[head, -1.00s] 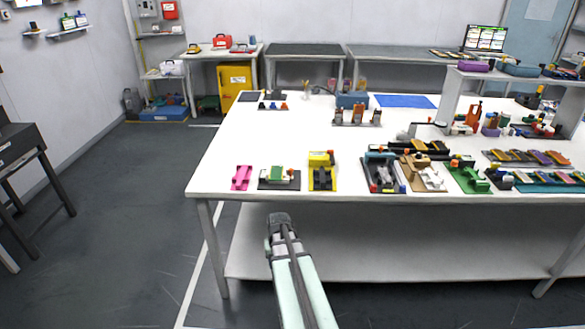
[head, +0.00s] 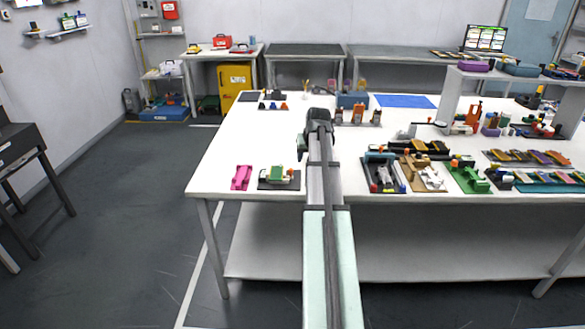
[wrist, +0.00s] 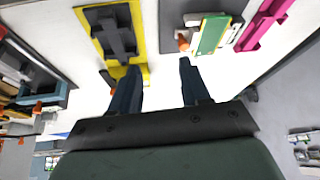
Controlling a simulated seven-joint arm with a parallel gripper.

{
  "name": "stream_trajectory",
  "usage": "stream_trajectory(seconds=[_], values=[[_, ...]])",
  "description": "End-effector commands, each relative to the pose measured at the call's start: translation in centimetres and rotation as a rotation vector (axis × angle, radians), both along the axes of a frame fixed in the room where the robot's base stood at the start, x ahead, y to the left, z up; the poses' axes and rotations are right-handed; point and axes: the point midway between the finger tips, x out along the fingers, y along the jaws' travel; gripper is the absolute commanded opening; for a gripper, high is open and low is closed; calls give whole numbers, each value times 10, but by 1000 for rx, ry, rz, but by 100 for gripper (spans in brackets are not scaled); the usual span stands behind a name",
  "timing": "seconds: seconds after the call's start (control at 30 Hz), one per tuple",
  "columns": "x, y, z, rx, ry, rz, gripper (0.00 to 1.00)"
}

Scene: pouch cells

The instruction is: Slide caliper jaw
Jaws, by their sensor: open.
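I cannot tell for certain which item is the caliper. A yellow fixture (wrist: 138,35) with a dark grey sliding-looking piece (wrist: 115,30) shows at the upper left of the wrist view; in the head view my arm hides it. My gripper (wrist: 157,82) is open and empty in the wrist view, its two dark fingers apart with white tabletop between them. The yellow fixture lies beyond the left finger. In the head view my gripper (head: 318,122) is over the white table, and its fingertips are not clear.
On the table's (head: 225,150) front edge lie a pink piece (head: 241,178) and a black fixture with a green block (head: 278,176). Right of my arm stand a black fixture with a grey piece (head: 384,174), a tan fixture (head: 425,174) and a green one (head: 468,178).

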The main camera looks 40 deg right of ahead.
Motion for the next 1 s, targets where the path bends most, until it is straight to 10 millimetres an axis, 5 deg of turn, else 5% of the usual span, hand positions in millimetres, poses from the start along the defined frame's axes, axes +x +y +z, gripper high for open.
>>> stream_trajectory(seconds=[0.13,0.5,0.77,1.0], values=[[29,-16,44,-16,-12,101,46],[33,-1,37,-25,64,457,46],[35,-1,28,-47,75,514,46],[48,-2,-3,-44,76,512,46]])
